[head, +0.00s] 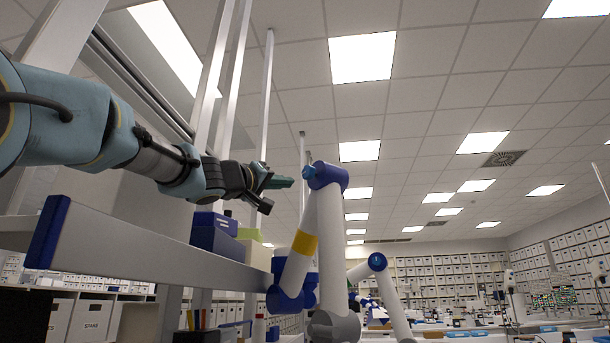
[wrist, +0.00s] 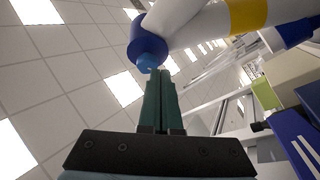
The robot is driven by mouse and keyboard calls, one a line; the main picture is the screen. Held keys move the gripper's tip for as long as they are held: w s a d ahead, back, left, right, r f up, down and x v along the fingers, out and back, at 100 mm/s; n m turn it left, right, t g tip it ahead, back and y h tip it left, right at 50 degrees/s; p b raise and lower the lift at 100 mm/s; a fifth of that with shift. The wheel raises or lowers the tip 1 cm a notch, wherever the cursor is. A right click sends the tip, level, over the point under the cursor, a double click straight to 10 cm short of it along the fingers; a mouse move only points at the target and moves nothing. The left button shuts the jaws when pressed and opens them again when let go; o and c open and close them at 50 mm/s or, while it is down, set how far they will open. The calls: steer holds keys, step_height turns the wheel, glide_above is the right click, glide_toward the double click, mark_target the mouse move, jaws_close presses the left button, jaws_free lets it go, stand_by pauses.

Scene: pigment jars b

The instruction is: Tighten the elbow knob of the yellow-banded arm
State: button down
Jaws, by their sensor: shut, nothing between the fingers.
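The yellow-banded arm (head: 299,262) rises in the middle of the head view, white with blue joints and a yellow band (head: 304,243). Its elbow (head: 328,175) is the blue joint at the top, with a lighter blue knob (head: 308,171) on its left side. In the wrist view the knob (wrist: 148,62) lies just beyond the fingertips, on the dark blue elbow (wrist: 138,42). My gripper (head: 290,182) has green fingers, shut and empty, pointing at the knob. The fingertips (wrist: 160,72) look close to the knob; whether they touch it I cannot tell.
A grey shelf beam (head: 150,252) runs below my arm, with blue and beige boxes (head: 215,232) on it. Upright posts (head: 268,95) stand behind my gripper. A second white arm with a blue joint (head: 377,262) stands to the right. The space above the elbow is clear.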

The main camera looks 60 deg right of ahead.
mark_target(307, 176)
steer(key=shift+m+g+h, duration=0.5)
steer(key=shift+h, duration=0.1)
steer(key=shift+s+d+r+p, duration=0.4)
steer(key=shift+s+d, duration=0.3)
steer(key=shift+d, duration=0.15)
steer(key=shift+s+d+r+p, duration=0.45)
steer(key=shift+s+d, duration=0.2)
steer(key=shift+d, duration=0.2)
steer(key=shift+s+d+r+p, duration=0.4)
steer(key=shift+s+d, duration=0.3)
steer(key=shift+d, duration=0.15)
steer(key=shift+w+r, duration=0.2)
steer(key=shift+r, duration=0.05)
